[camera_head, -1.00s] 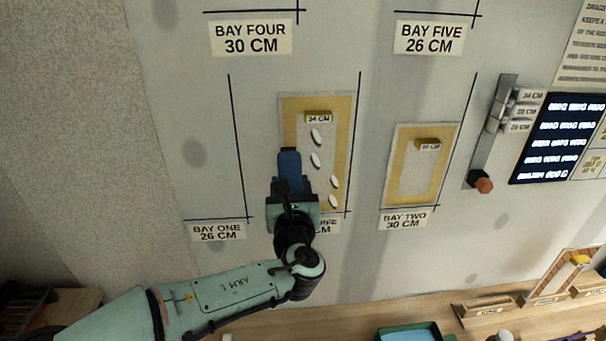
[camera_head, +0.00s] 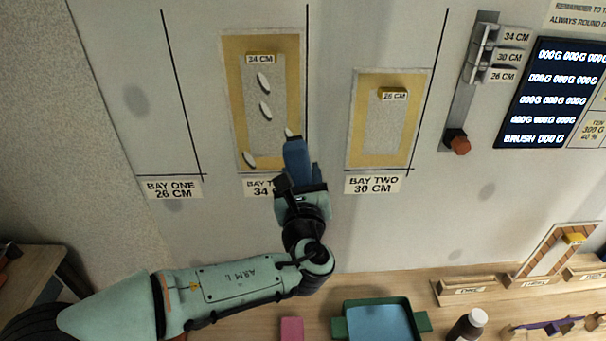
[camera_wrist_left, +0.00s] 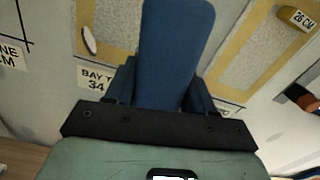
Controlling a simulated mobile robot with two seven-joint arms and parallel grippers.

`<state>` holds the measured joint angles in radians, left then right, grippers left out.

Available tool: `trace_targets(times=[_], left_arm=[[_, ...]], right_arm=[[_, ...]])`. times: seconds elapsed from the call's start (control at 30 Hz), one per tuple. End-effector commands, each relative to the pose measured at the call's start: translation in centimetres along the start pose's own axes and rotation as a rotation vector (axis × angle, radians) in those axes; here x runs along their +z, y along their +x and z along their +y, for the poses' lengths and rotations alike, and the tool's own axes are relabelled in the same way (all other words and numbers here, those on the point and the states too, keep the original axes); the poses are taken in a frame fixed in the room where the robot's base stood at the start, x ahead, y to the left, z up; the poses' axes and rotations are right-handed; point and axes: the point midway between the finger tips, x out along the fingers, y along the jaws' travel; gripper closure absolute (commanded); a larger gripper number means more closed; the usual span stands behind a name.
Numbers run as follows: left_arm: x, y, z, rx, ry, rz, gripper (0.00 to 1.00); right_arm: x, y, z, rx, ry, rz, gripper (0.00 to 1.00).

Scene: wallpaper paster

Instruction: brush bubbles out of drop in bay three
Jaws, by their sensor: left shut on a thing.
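The drop in bay three (camera_head: 240,75) is a tall panel with a yellow border and a speckled grey middle. White oval bubbles show on it: two in the upper middle (camera_head: 264,82), one at the right partly behind the brush (camera_head: 289,132), and one at the lower left (camera_head: 249,160). My left gripper (camera_head: 301,190) is shut on a blue brush (camera_head: 297,158), which overlaps the drop's lower right; I cannot tell whether it touches. The left wrist view shows the brush (camera_wrist_left: 175,50) upright and the lower-left bubble (camera_wrist_left: 89,40). My right gripper is out of view.
The bay two drop (camera_head: 361,120) hangs to the right, beside a rail with an orange-red knob (camera_head: 458,142) and a dark display (camera_head: 552,95). Below, the wooden bench (camera_head: 390,285) holds a green tray (camera_head: 424,322), a dark bottle (camera_head: 467,326) and a pink block (camera_head: 291,329).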

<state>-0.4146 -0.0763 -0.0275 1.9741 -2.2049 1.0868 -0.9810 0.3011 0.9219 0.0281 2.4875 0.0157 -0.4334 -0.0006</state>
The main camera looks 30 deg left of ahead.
Motion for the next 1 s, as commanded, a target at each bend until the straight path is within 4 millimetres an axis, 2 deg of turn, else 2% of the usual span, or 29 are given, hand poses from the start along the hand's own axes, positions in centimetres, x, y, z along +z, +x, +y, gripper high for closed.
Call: trace_targets(times=[0.47,1.0], left_arm=[[0.0,0.2,0.1,0.002,-0.003,-0.003,0.78],[0.1,5.6,0.0,0.002,-0.003,-0.003,0.78]], right_arm=[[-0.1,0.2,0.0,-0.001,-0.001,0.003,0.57],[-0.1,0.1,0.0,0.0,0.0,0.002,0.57]])
